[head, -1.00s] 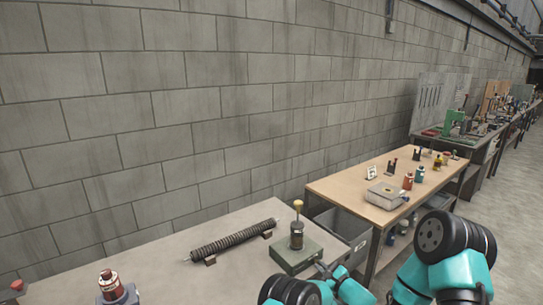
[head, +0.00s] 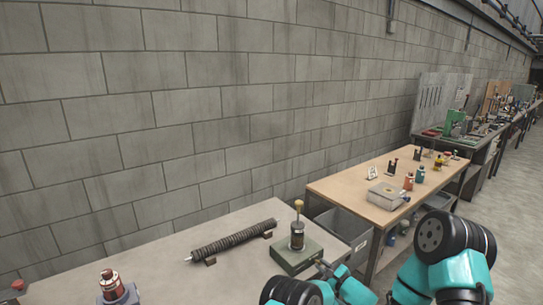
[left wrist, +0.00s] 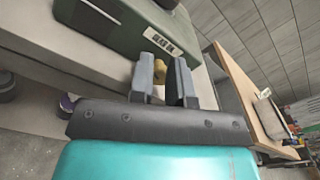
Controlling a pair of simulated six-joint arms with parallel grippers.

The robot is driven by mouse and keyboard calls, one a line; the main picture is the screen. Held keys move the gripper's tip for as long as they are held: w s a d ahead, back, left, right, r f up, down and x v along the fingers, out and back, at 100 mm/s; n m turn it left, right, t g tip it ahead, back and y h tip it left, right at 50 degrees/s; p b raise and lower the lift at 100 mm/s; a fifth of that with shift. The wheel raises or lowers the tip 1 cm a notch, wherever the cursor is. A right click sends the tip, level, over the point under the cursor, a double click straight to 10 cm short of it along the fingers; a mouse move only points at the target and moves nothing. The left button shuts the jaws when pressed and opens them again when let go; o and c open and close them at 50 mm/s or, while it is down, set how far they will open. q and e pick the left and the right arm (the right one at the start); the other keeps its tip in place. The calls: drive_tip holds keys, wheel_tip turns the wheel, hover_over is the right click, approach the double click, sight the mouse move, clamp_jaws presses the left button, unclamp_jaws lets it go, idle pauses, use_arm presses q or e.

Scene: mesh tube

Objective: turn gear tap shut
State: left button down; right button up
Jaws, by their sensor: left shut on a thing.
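A green box (head: 290,256) stands on the near bench, with a dark glass-like cylinder (head: 297,237) and a yellow knob (head: 298,205) upright on top. My left gripper (head: 323,266) is at the right side of the box. In the left wrist view the green box (left wrist: 125,25) fills the upper left, with a small label on its side. There the fingers (left wrist: 164,66) are shut on a small brass-coloured piece (left wrist: 160,73), which looks like the gear tap's handle. The fingers hide most of it. My right gripper is not in view.
A dark ribbed mesh tube (head: 232,241) lies on two small supports left of the box. A red-topped fitting (head: 110,280) is at the front left. A wooden table (head: 340,188) with a grey box and small bottles stands behind, near the block wall.

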use_arm(q)
drive_tip(key=shift+w+r, duration=0.6)
drive_tip(key=shift+w, duration=0.3)
drive_tip(key=shift+r, duration=0.4)
idle(0.4)
drive_tip(key=shift+s, duration=0.1)
drive_tip(key=v, duration=0.6)
drive_tip(key=shift+f, duration=0.3)
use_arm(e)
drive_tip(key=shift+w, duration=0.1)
use_arm(q)
drive_tip(key=shift+s+d, duration=0.1)
drive_tip(key=shift+d, duration=0.05)
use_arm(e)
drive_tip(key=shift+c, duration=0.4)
